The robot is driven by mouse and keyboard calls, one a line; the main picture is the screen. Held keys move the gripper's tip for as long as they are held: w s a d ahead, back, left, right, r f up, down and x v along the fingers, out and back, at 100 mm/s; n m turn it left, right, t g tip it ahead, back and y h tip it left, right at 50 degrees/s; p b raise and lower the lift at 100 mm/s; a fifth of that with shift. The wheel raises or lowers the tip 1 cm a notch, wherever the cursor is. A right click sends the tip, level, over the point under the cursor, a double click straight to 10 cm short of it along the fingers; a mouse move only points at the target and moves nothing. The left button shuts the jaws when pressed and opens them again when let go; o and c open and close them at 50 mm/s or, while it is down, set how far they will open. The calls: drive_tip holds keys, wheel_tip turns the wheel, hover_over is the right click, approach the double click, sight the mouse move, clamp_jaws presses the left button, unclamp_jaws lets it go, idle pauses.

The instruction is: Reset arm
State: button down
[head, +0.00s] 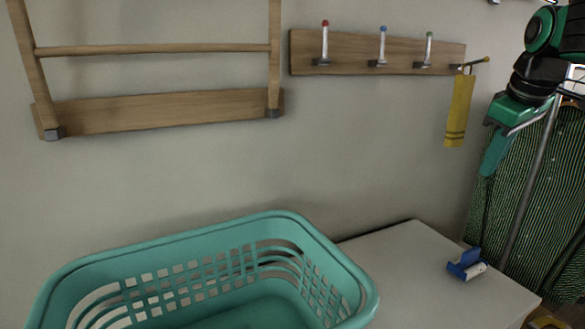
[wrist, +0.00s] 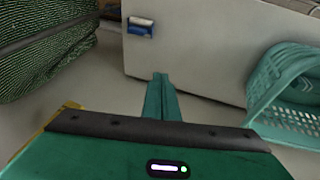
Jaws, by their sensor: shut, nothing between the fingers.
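My arm reaches in at the upper right of the head view. My gripper (head: 492,160) is green and points down, in front of the striped clothing. It is shut and holds nothing. In the wrist view the closed fingers of my gripper (wrist: 161,80) show at the centre, with the grey-white surface beyond them. No thing touches the fingers in either view.
A teal laundry basket (head: 290,225) stands at lower left on a white cabinet top (head: 405,265). A small blue-and-white item (head: 466,263) lies on that top. A wall rack (head: 378,55) has several hooks and a yellow tag (head: 459,110). Striped clothing (head: 530,190) hangs at right.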

drive_tip(key=s+f+m+g, duration=0.4)
drive_tip(key=s+f+m, duration=0.7)
drive_tip(key=s+f, duration=1.3)
drive_tip(key=shift+s+d+m+y, duration=0.15)
drive_tip(key=shift+s+m+y, duration=0.2)
drive_tip(key=shift+s, duration=0.9)
